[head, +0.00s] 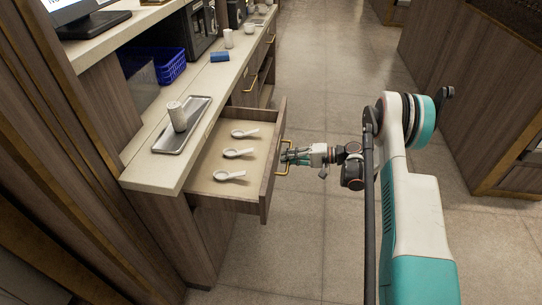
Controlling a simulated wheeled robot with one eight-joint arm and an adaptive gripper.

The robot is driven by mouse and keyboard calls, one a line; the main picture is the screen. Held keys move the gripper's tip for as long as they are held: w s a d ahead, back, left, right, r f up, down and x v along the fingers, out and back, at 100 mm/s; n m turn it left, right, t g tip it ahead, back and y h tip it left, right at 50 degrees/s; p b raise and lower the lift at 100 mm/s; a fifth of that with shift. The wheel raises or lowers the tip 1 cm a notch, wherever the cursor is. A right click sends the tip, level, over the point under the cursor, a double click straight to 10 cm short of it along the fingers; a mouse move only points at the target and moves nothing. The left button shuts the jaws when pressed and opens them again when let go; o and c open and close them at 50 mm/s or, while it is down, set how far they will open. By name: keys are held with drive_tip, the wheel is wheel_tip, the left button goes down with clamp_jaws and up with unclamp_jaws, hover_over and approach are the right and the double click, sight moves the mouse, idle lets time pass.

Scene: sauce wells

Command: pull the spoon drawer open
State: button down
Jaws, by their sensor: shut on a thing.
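The spoon drawer (212,172) is pulled out from under the counter, and its inside shows. Three white spoons (238,153) lie spaced apart on its pale floor. Its wooden front panel (271,185) carries a brass handle (286,171).
A blue basket (171,66) and a blue block (220,57) are farther back. The tiled floor (300,235) beside the drawer is clear.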

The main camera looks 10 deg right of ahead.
drive_tip(key=shift+f+v, duration=0.2)
drive_tip(key=shift+v, duration=0.65)
drive_tip(key=shift+f+v, duration=0.15)
drive_tip(key=shift+v, duration=0.7)
drive_tip(key=shift+d, duration=0.1)
drive_tip(key=c, duration=1.7)
unclamp_jaws()
drive_tip(key=v, duration=1.2)
